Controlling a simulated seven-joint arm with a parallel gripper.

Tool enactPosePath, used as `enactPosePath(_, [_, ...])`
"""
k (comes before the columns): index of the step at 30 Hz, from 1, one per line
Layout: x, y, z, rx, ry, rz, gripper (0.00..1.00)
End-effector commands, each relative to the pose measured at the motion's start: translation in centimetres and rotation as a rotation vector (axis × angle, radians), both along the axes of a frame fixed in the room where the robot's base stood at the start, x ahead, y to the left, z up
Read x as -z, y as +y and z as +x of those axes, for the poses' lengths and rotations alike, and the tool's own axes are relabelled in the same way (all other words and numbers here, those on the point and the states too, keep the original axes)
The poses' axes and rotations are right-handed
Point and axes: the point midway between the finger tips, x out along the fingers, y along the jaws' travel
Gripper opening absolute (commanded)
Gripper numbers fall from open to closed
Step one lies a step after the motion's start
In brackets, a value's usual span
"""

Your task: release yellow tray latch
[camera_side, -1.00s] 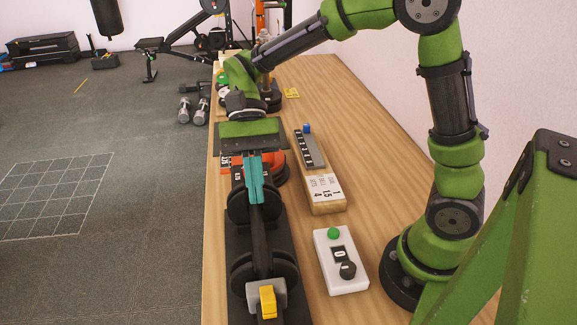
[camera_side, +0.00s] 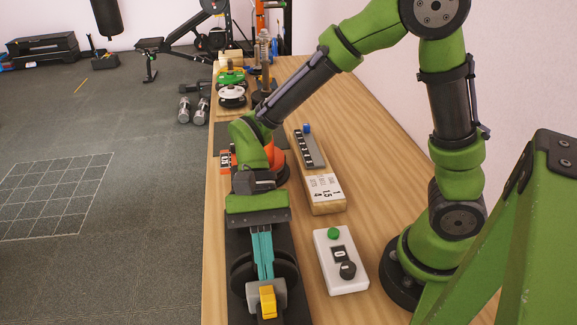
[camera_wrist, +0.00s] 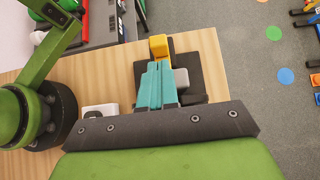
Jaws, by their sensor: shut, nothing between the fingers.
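The yellow latch (camera_side: 268,302) is a small yellow block in a grey bracket (camera_side: 281,291) at the near end of a long black tray (camera_side: 236,297). It also shows in the wrist view (camera_wrist: 159,46), just past my fingertips. My gripper (camera_side: 265,277) has teal fingers held together with nothing between them. The fingertips are just behind the latch in the side view; I cannot tell whether they touch it. In the wrist view the teal fingers (camera_wrist: 158,68) point at the latch. The dark round pieces on the tray are partly hidden behind the fingers.
A white control box (camera_side: 341,262) with a green button and black knob stands right of the tray. A block with a numbered card (camera_side: 325,192) and a grey strip with a blue knob (camera_side: 309,150) lie farther back. Bare wood lies right.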

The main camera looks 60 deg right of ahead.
Motion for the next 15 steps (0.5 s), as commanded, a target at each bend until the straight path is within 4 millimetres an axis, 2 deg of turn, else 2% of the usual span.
enactPosePath(5, [-0.03, 1.01, -1.03, -0.002, -0.001, 0.001, 0.0])
enactPosePath(15, [-0.03, 1.15, -1.14, 0.0, 0.0, 0.0, 0.0])
